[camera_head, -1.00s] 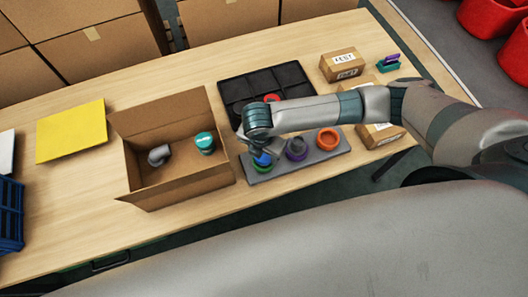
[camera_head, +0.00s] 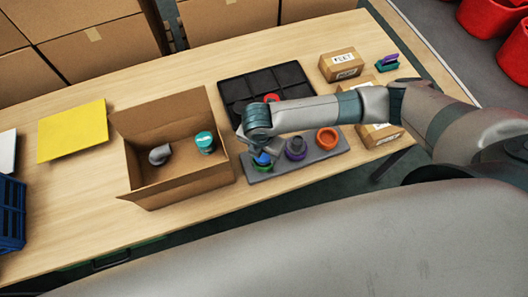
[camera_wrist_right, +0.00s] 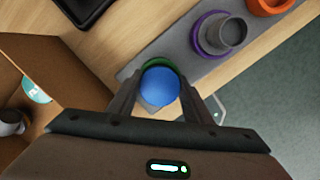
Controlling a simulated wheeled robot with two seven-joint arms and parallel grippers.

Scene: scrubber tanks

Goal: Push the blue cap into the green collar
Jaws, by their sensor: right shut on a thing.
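The blue cap (camera_head: 262,159) is between the fingers of my right gripper (camera_head: 258,151), above the green collar (camera_head: 264,168) at the left end of a grey base plate. In the right wrist view the round blue cap (camera_wrist_right: 160,87) lies between the two fingers of the right gripper (camera_wrist_right: 157,92). The green collar (camera_wrist_right: 156,63) shows only as a thin arc behind the cap; the rest is hidden. I cannot tell how deep the cap sits or whether it touches the collar. My left gripper is not in view.
The grey plate (camera_head: 335,149) also bears a purple collar (camera_head: 295,152) with a grey piece in it and an orange collar (camera_head: 326,139). An open cardboard box (camera_head: 182,185) stands close on the left. A black divided tray (camera_head: 235,91) lies behind. The table's front edge is near.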

